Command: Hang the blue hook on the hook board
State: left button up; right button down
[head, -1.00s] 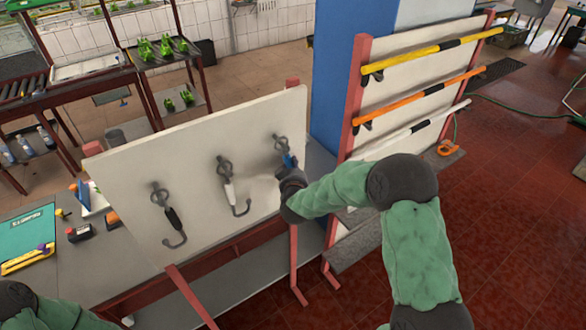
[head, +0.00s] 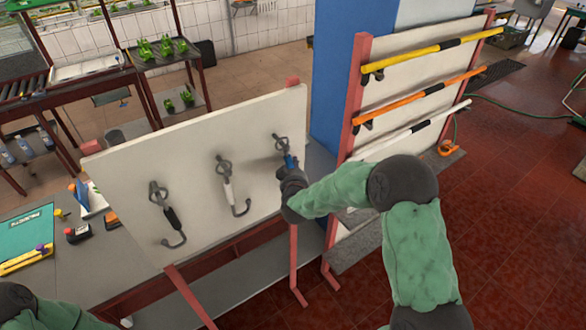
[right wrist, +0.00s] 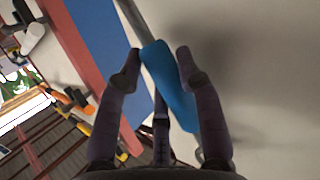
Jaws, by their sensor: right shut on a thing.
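The hook board (head: 262,110) is a tilted white panel with three mounts in a row. A hook with a black grip (head: 171,216) hangs at the left mount, and one with a white grip (head: 229,189) at the middle mount. My right gripper (head: 289,174) is at the right mount, shut on the blue hook (head: 290,160). The hook's blue grip also shows between the fingers in the right wrist view (right wrist: 169,84). Its grey top end is against the right mount; I cannot tell whether it is around the peg. My left gripper is out of view.
A rack with yellow, orange and white bars (head: 428,50) stands right of the board, with a blue pillar (head: 331,75) between. A bench with a teal mat (head: 28,236) and small tools lies at left. Red tiled floor is open at right.

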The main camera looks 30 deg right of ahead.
jog(key=c, duration=0.7)
grip_release()
jog(key=shift+c, duration=0.2)
jog(key=v, duration=1.2)
jog(key=s+a+f+g+y+b, duration=0.1)
jog(key=a+f+g+y+b, duration=0.15)
jog(key=f, duration=0.65)
jog(key=s+a+f+n+g+y+b, duration=0.1)
jog(key=s+a+f+y+b, duration=0.2)
jog(key=f, duration=0.7)
jog(key=a+f+g+y+b, duration=0.1)
jog(key=a+f+b, duration=0.3)
jog(key=f, duration=0.5)
jog(key=s+a+f+g+y+b, duration=0.2)
jog(key=s+a+f+g+b, duration=0.1)
jog(key=s+f, duration=0.6)
jog(key=s+a+f+g+y+b, duration=0.2)
jog(key=s+a+f+g, duration=0.3)
jog(key=f, duration=0.8)
jog(key=s+a+b, duration=0.1)
jog(key=s+a, duration=0.2)
jog(key=s, duration=0.1)
jog(key=shift+s+f+m, duration=0.25)
jog(key=shift+f+m, duration=0.1)
jog(key=shift+m, duration=0.05)
